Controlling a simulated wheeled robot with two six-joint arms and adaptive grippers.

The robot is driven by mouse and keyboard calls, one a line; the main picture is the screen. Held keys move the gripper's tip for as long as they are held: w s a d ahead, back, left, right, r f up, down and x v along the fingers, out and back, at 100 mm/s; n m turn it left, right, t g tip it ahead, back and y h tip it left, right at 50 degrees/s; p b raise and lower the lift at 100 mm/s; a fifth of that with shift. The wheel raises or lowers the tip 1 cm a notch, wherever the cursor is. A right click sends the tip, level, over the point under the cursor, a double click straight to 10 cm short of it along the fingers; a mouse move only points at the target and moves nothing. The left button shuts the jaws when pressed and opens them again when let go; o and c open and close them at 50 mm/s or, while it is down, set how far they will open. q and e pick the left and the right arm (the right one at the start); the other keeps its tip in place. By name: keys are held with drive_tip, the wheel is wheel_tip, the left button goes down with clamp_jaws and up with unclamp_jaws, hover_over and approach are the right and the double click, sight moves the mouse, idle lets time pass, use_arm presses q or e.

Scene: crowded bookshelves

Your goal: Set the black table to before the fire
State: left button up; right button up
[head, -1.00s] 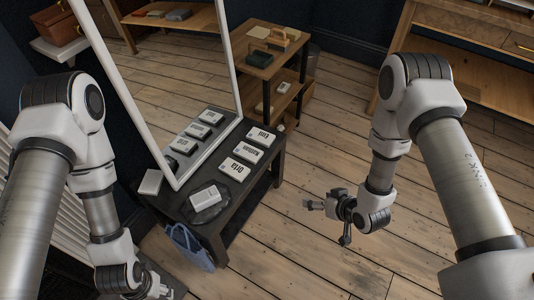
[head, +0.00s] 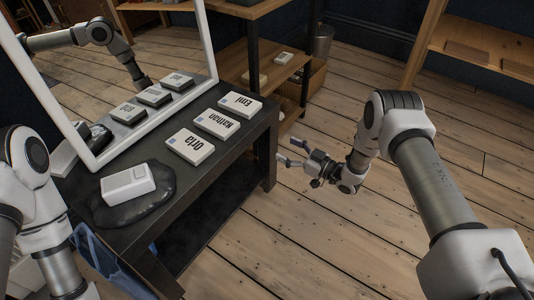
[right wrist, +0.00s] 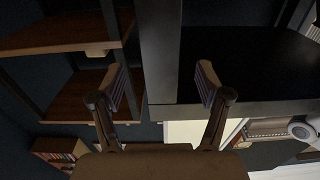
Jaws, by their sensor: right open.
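The black table (head: 222,167) stands left of centre in the head view. Three white name blocks lie in a row on it: Orla (head: 189,146), a middle one (head: 217,123) hard to read, and Emi (head: 240,104). A white box (head: 127,184) rests on a dark, irregular flat piece (head: 162,194) at the near end. A white-framed mirror (head: 122,138) stands along the table's left side. My right gripper (head: 290,151) is open and empty, just right of the table. In the right wrist view, its spread fingers (right wrist: 161,82) face a dark table edge.
A wooden shelf unit (head: 262,52) with dark posts stands beyond the table, with small items on its shelves. A blue bag (head: 95,252) hangs at the table's near end. Another wooden shelf (head: 482,52) is at upper right. The plank floor right of the table is clear.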

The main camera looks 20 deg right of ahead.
sight(274, 143)
drive_tip(key=b+x, duration=0.3)
drive_tip(key=x, duration=0.3)
drive_tip(key=shift+w+a, duration=0.25)
drive_tip(key=shift+w, duration=0.1)
drive_tip(key=shift+w+a+r, duration=0.1)
drive_tip(key=shift+w+a, duration=0.1)
drive_tip(key=shift+w, duration=0.1)
clamp_jaws()
